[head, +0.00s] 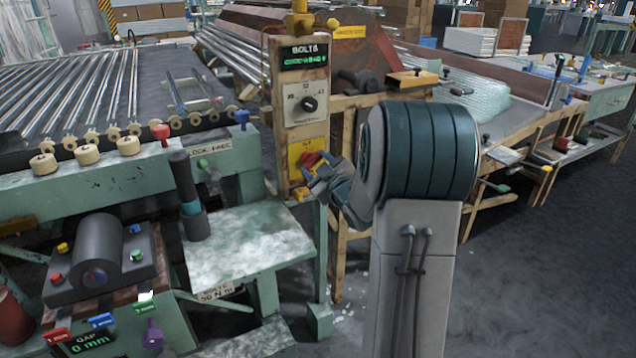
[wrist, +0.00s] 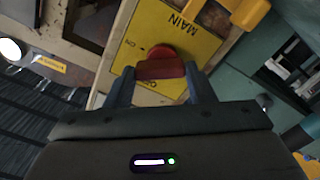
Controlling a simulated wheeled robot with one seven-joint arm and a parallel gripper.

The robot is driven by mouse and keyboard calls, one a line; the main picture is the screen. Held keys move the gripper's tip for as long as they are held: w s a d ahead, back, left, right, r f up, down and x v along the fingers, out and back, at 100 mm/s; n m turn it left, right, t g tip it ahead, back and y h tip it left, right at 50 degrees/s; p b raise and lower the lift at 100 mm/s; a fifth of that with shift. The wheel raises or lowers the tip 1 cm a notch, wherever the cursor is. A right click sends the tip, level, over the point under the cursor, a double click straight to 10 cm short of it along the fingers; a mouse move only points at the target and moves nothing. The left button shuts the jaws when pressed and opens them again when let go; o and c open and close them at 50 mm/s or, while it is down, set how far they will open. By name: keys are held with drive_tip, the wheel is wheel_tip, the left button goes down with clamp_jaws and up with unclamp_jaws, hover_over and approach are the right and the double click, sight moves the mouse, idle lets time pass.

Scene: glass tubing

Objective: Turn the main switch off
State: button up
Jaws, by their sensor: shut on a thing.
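The main switch (wrist: 161,64) is a red knob on a yellow plate marked MAIN (wrist: 178,45), seen in the wrist view. In the head view the red switch (head: 311,159) sits low on the upright control panel, on its yellow plate (head: 297,152). My gripper (wrist: 161,78) has one finger on each side of the red knob and is shut on it. In the head view my gripper (head: 322,178) reaches the panel from the right and hides part of the switch. The pointer position of the knob is hard to read.
Above the switch are a dial (head: 309,104) and a lit BOLTS display (head: 304,57). A pale green table (head: 245,248) stands to the left, with a roller bench (head: 100,150) behind it. Open floor (head: 540,270) lies to the right.

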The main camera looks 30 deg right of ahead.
drive_tip(key=n+b, duration=0.3)
drive_tip(key=b, duration=0.2)
drive_tip(key=n+b, duration=0.2)
drive_tip(key=b, duration=0.1)
drive_tip(key=shift+a+f+n, duration=0.15)
drive_tip(key=shift+f+n, duration=0.15)
drive_tip(key=shift+f, duration=0.05)
drive_tip(key=n+b, duration=0.3)
drive_tip(key=b, duration=0.1)
drive_tip(key=shift+r, duration=0.1)
drive_tip(key=shift+r+n+b, duration=0.15)
drive_tip(key=shift+n+b, duration=0.9)
drive_tip(key=shift+n, duration=0.25)
drive_tip(key=o, duration=1)
drive_tip(key=shift+r, duration=0.1)
drive_tip(key=shift+s, duration=0.5)
drive_tip(key=s+p, duration=0.1)
drive_tip(key=s, duration=0.5)
drive_tip(key=s+p, duration=0.2)
drive_tip(key=s, duration=0.5)
drive_tip(key=shift+d, duration=0.2)
